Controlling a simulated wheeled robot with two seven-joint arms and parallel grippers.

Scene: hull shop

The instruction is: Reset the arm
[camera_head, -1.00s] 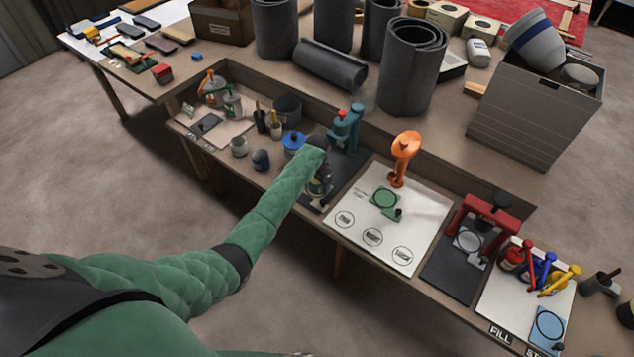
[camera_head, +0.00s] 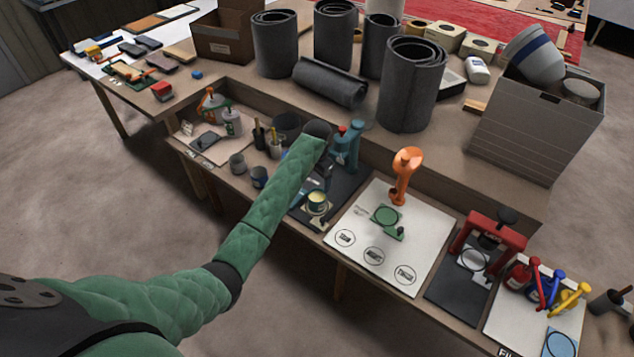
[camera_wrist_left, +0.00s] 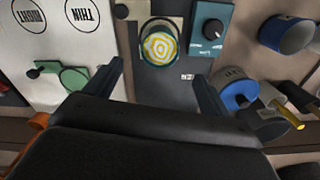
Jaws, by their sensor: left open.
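My left arm (camera_head: 268,215), in a green quilted sleeve, reaches over the bench from the left in the head view. Its dark wrist (camera_head: 317,130) is above the dark mat near the teal press (camera_head: 347,148); the arm largely hides the gripper there. In the left wrist view my left gripper (camera_wrist_left: 157,73) is open, its fingers wide apart with nothing between them. A cup with a yellow-and-white swirl (camera_wrist_left: 160,47) stands beyond the fingertips, apart from them. This cup also shows on the mat in the head view (camera_head: 318,201). My right gripper is not in view.
An orange press (camera_head: 405,172) stands on a white board (camera_head: 425,230) to the right, then a red press (camera_head: 490,238) and several coloured bottles. Small pots (camera_head: 238,163) stand left of the arm. Grey rolls (camera_head: 411,90) stand behind on the bench. The front floor is clear.

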